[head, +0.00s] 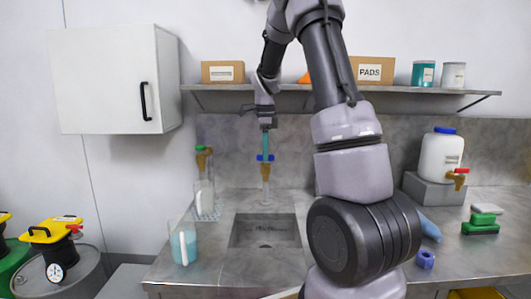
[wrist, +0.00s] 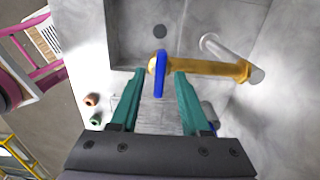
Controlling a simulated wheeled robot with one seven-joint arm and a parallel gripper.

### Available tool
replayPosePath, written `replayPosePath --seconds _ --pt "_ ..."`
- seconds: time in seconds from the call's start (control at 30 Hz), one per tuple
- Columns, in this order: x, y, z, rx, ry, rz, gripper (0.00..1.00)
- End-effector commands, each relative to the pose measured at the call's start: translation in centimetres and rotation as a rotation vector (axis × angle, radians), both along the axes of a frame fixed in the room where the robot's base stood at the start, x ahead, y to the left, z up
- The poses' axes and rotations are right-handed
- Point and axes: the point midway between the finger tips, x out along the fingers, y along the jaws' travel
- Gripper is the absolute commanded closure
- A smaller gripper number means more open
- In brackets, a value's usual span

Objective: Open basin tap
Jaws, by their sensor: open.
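The basin tap (head: 266,172) is brass with a blue handle (head: 265,157), standing at the back of the sink. In the wrist view the brass tap body (wrist: 210,67) runs sideways, and its blue handle (wrist: 160,82) points down the picture toward my gripper. My gripper (head: 265,146) points down just above the tap. In the wrist view my gripper (wrist: 159,73) is open, with one teal finger on each side of the blue handle. Gaps show between handle and fingers. How deep the handle sits between them is hard to tell.
The sink basin (head: 265,246) lies below the tap. A beaker (head: 183,243) and a green-topped brass fitting (head: 203,158) stand to the left. A shelf (head: 300,88) with boxes runs above. A white canister (head: 441,156) with a red-handled tap stands right.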

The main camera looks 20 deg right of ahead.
Motion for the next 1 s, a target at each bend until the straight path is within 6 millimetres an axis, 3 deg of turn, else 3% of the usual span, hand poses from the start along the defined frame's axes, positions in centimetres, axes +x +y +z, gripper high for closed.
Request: replayPosePath --seconds 0.27,0.33,0.4,0.77,1.0 --pt "0.0 0.0 -0.2 0.0 -0.001 0.0 0.54" --pt "-0.01 0.0 -0.19 0.0 -0.001 0.0 0.73" --pt "-0.01 0.0 -0.19 0.0 -0.001 0.001 1.0" --pt "0.01 -0.01 -0.16 0.0 -0.001 0.022 1.0" --pt "0.01 0.01 -0.16 0.001 -0.001 0.132 1.0"
